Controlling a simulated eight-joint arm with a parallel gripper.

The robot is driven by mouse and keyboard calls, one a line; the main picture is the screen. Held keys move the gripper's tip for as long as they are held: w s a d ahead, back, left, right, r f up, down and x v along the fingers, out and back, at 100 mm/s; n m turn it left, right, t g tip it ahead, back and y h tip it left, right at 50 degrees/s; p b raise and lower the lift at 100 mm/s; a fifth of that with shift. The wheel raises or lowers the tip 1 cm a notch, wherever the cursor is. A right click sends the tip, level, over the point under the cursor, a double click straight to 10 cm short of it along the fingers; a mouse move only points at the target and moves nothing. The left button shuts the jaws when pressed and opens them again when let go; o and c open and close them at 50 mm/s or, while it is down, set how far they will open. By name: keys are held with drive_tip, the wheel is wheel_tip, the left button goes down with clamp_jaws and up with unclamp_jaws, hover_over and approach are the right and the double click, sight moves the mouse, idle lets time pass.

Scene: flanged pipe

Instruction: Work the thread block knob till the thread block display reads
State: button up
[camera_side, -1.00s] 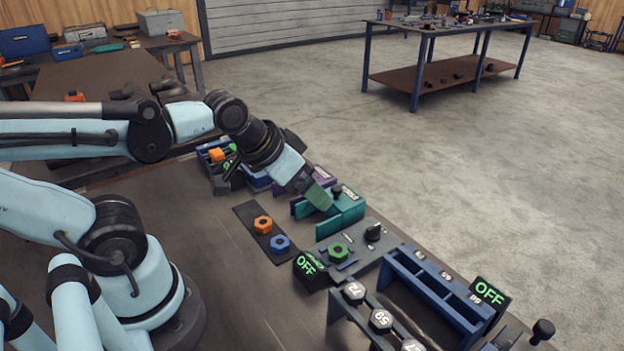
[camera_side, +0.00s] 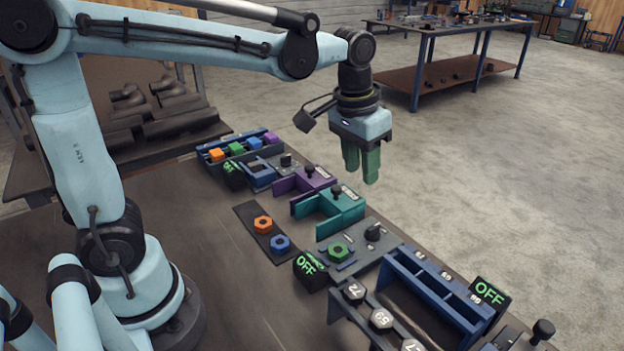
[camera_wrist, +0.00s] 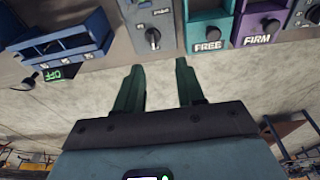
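The thread block is a grey plate (camera_side: 350,254) holding a green hex nut (camera_side: 337,251) and a black knob (camera_side: 374,232). The black display box (camera_side: 307,265) at its near left corner reads OFF in green. In the wrist view the knob (camera_wrist: 152,38) shows on its grey plate at the top, beyond my fingertips. My gripper (camera_side: 361,166) has green fingers pointing down. It hangs in the air beyond the teal block, apart from the knob. In the wrist view my gripper (camera_wrist: 158,72) has its fingers spread with nothing between them.
A teal block (camera_side: 340,210), marked FREE in the wrist view, and a purple block (camera_side: 300,180), marked FIRM, stand left of the thread block. A blue rack (camera_side: 430,292) and its OFF display (camera_side: 490,291) stand right. Orange (camera_side: 263,224) and blue (camera_side: 280,243) nuts lie nearby.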

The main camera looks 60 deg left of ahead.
sight(374, 226)
drive_tip(key=shift+g, duration=0.9)
drive_tip(key=w+f, duration=0.1)
drive_tip(key=f, duration=0.3)
drive_tip(key=w+d+f, duration=0.1)
drive_tip(key=f, duration=0.4)
drive_tip(key=w+d+f, duration=0.1)
drive_tip(key=f, duration=0.3)
drive_tip(key=shift+w+f, duration=0.2)
drive_tip(key=shift+f, duration=0.1)
clamp_jaws()
